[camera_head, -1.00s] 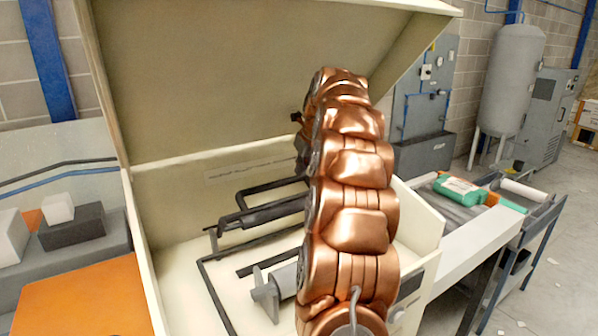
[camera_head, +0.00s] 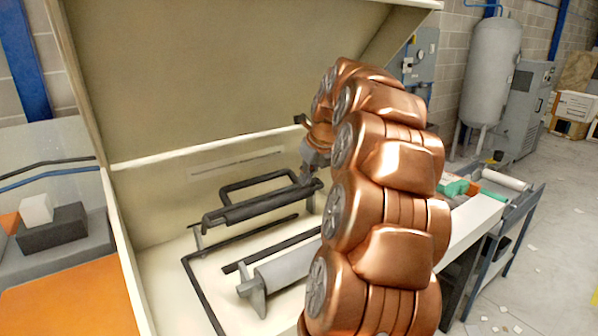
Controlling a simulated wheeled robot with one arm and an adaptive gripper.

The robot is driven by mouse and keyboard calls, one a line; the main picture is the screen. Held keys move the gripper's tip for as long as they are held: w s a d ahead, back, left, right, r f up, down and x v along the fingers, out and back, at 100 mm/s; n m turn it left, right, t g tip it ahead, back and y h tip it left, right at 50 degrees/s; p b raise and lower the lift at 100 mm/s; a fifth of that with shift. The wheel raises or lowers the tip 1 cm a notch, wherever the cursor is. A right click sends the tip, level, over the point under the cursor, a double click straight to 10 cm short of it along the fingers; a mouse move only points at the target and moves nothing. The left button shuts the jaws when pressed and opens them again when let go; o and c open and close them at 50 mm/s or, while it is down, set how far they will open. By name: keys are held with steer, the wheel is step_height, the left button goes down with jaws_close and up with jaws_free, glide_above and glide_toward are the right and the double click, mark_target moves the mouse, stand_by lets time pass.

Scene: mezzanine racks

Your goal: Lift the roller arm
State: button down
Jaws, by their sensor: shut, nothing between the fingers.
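The roller arm, a black bar frame with a dark roller (camera_head: 250,208), lies inside the cream box below its raised lid. A looped black bar (camera_head: 235,186) rises behind the roller. My copper arm reaches in from the right, and its end bends down to my gripper (camera_head: 308,178), small and dark beside the right end of the looped bar. The gripper is shut with nothing held. Whether its fingertips touch the bar cannot be told. My arm hides the right side of the box.
A grey roller (camera_head: 288,282) on a bracket sits at the front of the box. The open lid (camera_head: 230,75) slopes above and behind. A side table (camera_head: 470,215) with green items stands to the right. A grey block (camera_head: 52,232) is at left.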

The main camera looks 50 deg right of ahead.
steer(key=shift+s+a, duration=0.2)
steer(key=shift+s, duration=0.4)
